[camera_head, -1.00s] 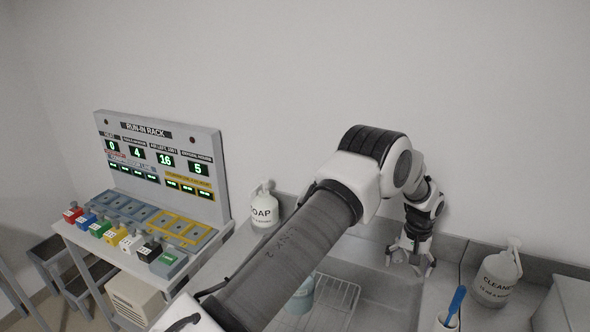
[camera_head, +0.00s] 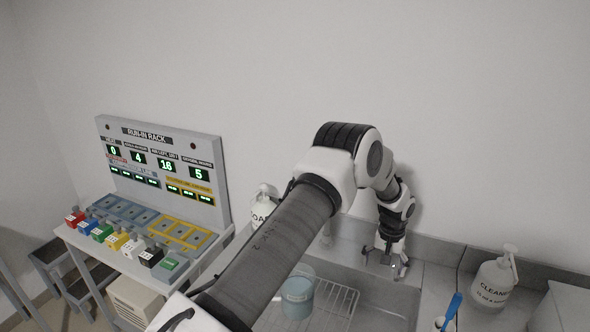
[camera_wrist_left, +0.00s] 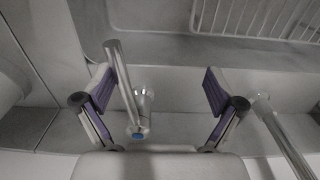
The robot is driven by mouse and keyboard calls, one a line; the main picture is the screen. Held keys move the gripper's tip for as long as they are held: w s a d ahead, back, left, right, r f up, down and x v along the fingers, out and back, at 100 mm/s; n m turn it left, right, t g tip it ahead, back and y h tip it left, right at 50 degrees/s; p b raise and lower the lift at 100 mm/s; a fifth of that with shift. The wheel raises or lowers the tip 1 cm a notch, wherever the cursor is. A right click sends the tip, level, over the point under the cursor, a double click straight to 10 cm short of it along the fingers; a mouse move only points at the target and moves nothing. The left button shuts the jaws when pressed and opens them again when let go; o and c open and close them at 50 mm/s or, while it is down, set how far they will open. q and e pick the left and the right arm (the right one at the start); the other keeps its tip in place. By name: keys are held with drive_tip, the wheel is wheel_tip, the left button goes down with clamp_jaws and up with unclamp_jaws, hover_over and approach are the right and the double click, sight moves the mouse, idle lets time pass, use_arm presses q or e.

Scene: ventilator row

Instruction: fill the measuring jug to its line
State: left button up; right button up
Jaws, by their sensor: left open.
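A grey-blue round vessel (camera_head: 297,297), which looks like the measuring jug, stands at the sink rack, partly hidden by my left arm. No fill line or water level can be made out on it. My left gripper (camera_head: 384,262) points down over the back of the sink, right of the jug. In the left wrist view its fingers (camera_wrist_left: 158,92) are spread and empty. A metal tap with a blue-marked end (camera_wrist_left: 140,133) shows between them, its bar reaching up toward the left finger. A second metal pipe (camera_wrist_left: 283,135) lies outside the right finger. My right gripper is not visible.
A wire rack (camera_head: 338,298) lies in the sink. A cleaner bottle (camera_head: 494,282) and a blue-handled brush (camera_head: 452,308) stand to the right. A soap bottle (camera_head: 262,208) is half hidden behind my arm. The run-in rack (camera_head: 165,165) stands left.

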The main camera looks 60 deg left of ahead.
use_arm(q)
drive_tip(key=shift+s+a, duration=0.1)
drive_tip(key=shift+a, duration=0.05)
wheel_tip(320, 180, up, 8)
drive_tip(key=p, duration=0.6)
drive_tip(key=shift+d, duration=0.3)
drive_tip(key=shift+w, duration=0.2)
drive_tip(key=shift+s, duration=0.1)
